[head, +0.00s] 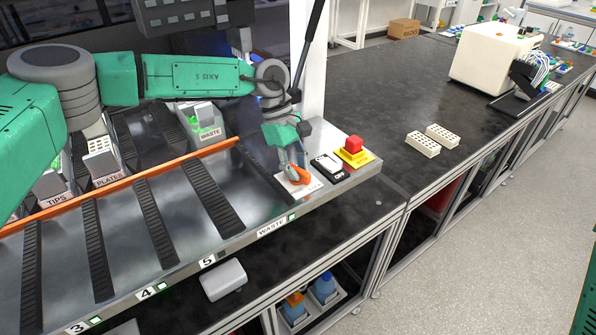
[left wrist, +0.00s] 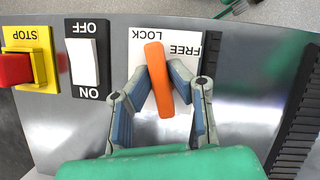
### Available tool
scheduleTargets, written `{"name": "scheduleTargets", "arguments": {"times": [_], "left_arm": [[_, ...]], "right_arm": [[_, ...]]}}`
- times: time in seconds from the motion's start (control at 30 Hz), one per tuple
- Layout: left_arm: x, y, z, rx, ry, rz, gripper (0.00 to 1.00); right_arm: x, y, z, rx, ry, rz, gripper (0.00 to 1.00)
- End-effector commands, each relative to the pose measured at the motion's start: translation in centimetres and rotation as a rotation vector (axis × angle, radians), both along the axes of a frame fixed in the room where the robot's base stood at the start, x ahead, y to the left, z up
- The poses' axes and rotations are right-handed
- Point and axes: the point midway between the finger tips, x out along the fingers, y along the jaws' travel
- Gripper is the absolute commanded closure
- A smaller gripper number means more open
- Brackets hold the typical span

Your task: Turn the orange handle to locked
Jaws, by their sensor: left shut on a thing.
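The orange handle (left wrist: 158,80) sits on a white plate (left wrist: 182,45) printed LOCK and FREE, which reads upside down in the left wrist view. The handle is slightly tilted, with its far end between the two words. In the head view the handle (head: 301,177) shows at the right end of the metal deck, partly hidden by the gripper. My left gripper (left wrist: 160,82) is shut on the handle, one finger on each side. It also shows in the head view (head: 292,172), reaching down from above. My right gripper is not in view.
A black ON/OFF switch (head: 328,166) and a red stop button (head: 354,146) on a yellow base stand close beside the plate. An orange rail (head: 130,182) and dark ribbed tracks (head: 213,197) cross the deck. Two white racks (head: 423,145) stand on the dark bench beyond.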

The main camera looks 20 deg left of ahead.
Motion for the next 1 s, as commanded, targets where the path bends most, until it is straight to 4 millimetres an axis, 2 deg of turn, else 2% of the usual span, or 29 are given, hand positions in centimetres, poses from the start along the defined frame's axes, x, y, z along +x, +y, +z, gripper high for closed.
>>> {"name": "scheduleTargets", "arguments": {"times": [0.4, 1.0], "left_arm": [[0.26, 0.12, 0.03, 0.001, -0.007, -0.231, 1.00], [0.31, 0.15, 0.16, 0.002, -0.010, -0.283, 1.00]], "right_arm": [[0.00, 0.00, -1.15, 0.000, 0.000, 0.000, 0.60], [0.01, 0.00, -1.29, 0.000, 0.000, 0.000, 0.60]]}}
